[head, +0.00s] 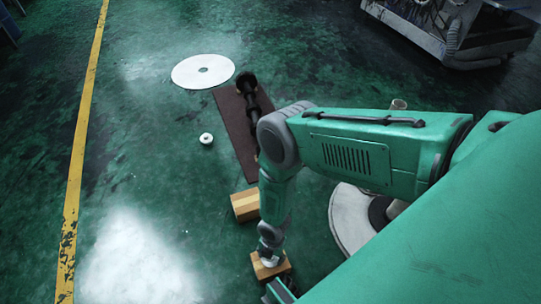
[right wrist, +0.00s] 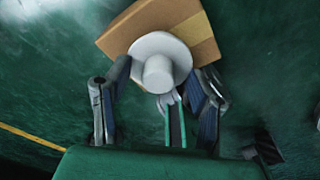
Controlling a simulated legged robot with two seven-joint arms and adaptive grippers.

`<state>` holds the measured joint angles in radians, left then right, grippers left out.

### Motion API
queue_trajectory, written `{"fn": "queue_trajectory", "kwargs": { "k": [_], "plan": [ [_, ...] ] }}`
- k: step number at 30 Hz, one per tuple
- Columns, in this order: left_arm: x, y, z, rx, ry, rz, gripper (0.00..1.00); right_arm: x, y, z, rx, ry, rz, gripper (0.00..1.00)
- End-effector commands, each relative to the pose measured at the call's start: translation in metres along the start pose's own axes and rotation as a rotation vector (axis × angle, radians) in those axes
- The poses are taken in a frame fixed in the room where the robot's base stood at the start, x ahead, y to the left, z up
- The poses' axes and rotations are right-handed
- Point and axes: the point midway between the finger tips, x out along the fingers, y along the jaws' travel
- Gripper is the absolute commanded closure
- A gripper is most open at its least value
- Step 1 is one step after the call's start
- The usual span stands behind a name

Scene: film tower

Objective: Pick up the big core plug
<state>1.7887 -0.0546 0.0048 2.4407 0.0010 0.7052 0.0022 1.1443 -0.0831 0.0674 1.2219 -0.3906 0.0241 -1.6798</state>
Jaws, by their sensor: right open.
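A white plug with a round flange and a stubby knob (right wrist: 158,72) sits on a tan block (right wrist: 205,45) in the right wrist view; I take it for the big core plug. In the head view the white plug (head: 268,259) shows small on its block (head: 284,266), beside my arm. My right gripper (right wrist: 163,88) is open, with one finger on each side of the knob; I cannot tell whether they touch it. A smaller-looking white ring-like piece (head: 206,138) lies on the floor. My left gripper is not in view.
A tan block (head: 245,206) stands near a brown board (head: 232,125) with a black spindle-like part (head: 249,95). A white disc (head: 190,75) lies behind. Another pale disc (head: 345,215) is partly hidden by my arm. A machine (head: 450,35) stands top right. The left floor is clear.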

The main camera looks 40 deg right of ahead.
Motion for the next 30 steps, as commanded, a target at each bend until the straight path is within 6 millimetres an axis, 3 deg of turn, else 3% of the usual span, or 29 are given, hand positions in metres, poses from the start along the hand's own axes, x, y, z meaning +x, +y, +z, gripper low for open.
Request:
{"fn": "queue_trajectory", "kwargs": {
  "k": [7,11,12,23,30],
  "plan": [
    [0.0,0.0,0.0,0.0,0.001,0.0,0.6,0.001,0.001,0.0,0.0,0.0,0.001,0.51],
    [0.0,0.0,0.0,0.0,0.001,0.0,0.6,0.001,0.0,0.0,0.0,0.0,0.001,0.96],
    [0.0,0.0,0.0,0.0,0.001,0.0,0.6,0.001,0.0,0.0,0.0,0.0,0.0,1.0],
    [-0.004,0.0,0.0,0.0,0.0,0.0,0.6,-0.005,-0.001,-0.001,0.0,0.0,-0.001,1.0],
    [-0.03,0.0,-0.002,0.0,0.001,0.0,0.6,-0.052,0.001,-0.006,-0.001,0.0,0.0,1.0]
  ]
}}
